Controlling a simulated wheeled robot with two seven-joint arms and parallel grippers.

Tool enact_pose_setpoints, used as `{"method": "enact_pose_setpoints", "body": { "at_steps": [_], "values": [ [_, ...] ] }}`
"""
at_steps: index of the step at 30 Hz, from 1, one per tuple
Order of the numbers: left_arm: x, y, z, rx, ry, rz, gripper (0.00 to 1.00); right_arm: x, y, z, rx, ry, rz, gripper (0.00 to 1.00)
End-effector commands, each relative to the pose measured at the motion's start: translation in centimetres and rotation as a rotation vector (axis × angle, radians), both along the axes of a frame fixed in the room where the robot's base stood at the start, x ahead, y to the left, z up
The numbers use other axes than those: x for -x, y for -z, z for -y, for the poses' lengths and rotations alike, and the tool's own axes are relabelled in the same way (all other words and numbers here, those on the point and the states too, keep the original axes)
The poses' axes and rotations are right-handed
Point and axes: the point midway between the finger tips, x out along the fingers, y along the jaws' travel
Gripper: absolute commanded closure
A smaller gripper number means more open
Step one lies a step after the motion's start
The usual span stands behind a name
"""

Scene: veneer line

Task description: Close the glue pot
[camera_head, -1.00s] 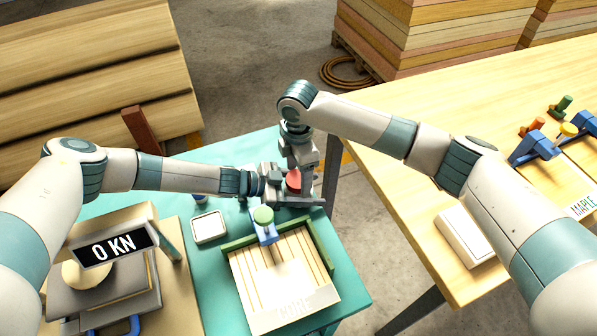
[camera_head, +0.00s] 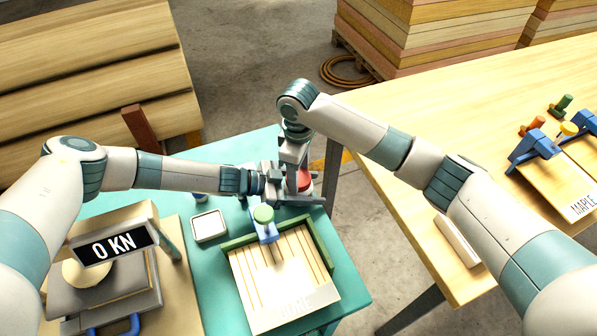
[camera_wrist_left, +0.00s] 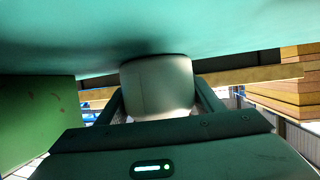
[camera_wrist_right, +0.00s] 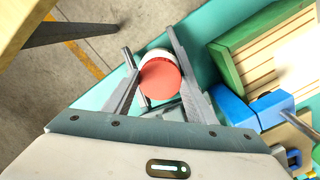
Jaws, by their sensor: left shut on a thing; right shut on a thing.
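The glue pot is a pale cylinder (camera_wrist_left: 158,88) standing on the teal table. My left gripper (camera_head: 283,190) is shut on its body from the side, low over the table. The red lid (camera_head: 304,180) is at the top of the pot. My right gripper (camera_head: 298,178) reaches down from above and is shut on the lid. In the right wrist view the red lid (camera_wrist_right: 160,80) lies between my fingers, with the pale pot (camera_wrist_right: 158,54) showing just past its far edge. Whether the lid is fully seated I cannot tell.
A green-edged tray of wooden strips (camera_head: 329,246) with a blue clamp (camera_head: 266,232) stands just in front of the grippers. A small white tray (camera_head: 208,226) and a press with a display (camera_head: 118,245) are to the left. A wooden bench (camera_head: 470,110) is at right.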

Motion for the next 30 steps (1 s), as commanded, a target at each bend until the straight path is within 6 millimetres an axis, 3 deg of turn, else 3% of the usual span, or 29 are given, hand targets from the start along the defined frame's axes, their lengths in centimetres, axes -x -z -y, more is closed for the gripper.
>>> {"method": "enact_pose_setpoints", "body": {
  "at_steps": [4, 12, 13, 15, 25, 30],
  "values": [
    [0.0, 0.0, 0.1, 0.001, 0.001, 0.000, 1.00, 0.0, 0.0, -0.1, -0.001, 0.096, 0.002, 0.76],
    [0.1, 0.0, 0.1, 0.001, 0.001, 0.000, 1.00, 0.0, -0.1, 0.0, -0.001, 0.102, 0.002, 0.76],
    [0.1, 0.0, 0.1, 0.001, 0.001, 0.000, 1.00, 0.0, -0.1, 0.0, -0.001, 0.102, 0.002, 0.44],
    [0.1, 0.0, 0.1, 0.001, 0.001, 0.000, 1.00, 0.0, -0.1, 0.0, -0.001, 0.102, 0.002, 0.30],
    [0.0, -0.1, 0.1, 0.001, 0.000, 0.000, 1.00, 0.1, -0.1, -0.1, -0.001, 0.099, -0.002, 0.30],
    [0.0, -0.1, 0.1, 0.001, 0.000, 0.000, 1.00, 0.0, -1.3, -0.1, -0.001, 0.098, -0.001, 0.30]
  ]
}}
